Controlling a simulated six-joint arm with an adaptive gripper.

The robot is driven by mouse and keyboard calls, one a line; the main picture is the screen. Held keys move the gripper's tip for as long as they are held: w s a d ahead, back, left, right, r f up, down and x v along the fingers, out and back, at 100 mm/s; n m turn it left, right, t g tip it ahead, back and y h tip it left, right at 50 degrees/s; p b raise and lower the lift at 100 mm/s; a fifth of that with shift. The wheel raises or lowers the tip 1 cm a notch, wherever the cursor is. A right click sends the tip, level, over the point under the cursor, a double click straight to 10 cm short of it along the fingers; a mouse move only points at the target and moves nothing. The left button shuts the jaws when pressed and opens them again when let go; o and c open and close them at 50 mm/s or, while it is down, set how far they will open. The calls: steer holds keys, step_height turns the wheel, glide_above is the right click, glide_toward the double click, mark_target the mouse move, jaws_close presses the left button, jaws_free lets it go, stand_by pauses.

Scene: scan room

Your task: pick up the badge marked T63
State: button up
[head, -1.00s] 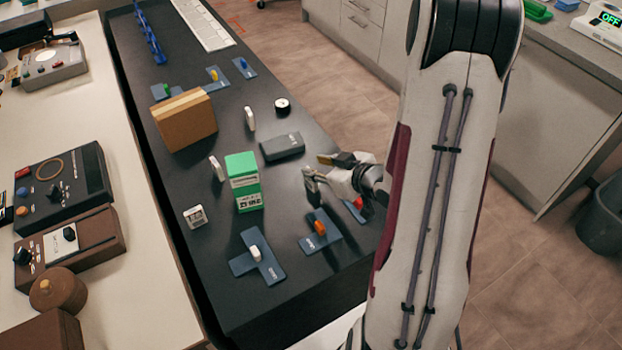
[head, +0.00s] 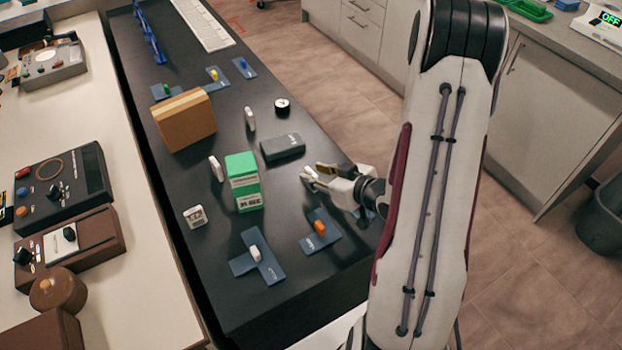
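Several small white pieces could be badges: one stands on edge (head: 250,119) behind the dark grey box, one stands on edge (head: 216,168) left of the green-and-white carton, and one lies tilted (head: 195,216) in front of it. The front one bears dark print too small to read, so I cannot tell which is marked T63. My gripper (head: 313,174) is over the right part of the black table, right of the carton.
The green-and-white carton (head: 244,182), dark grey box (head: 282,147) and cardboard box (head: 184,121) stand on the black table (head: 215,275). Blue plates with a white knob (head: 256,258) and an orange knob (head: 320,232) lie near the front. A small round black-and-white piece (head: 283,106) stands further back.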

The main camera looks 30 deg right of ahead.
mark_target(305, 172)
steer(key=shift+x, duration=1.05)
steer(key=shift+x, duration=2.6)
steer(key=shift+s+f, duration=0.1)
steer(key=shift+f, duration=0.05)
steer(key=shift+d, duration=0.1)
jaws_close()
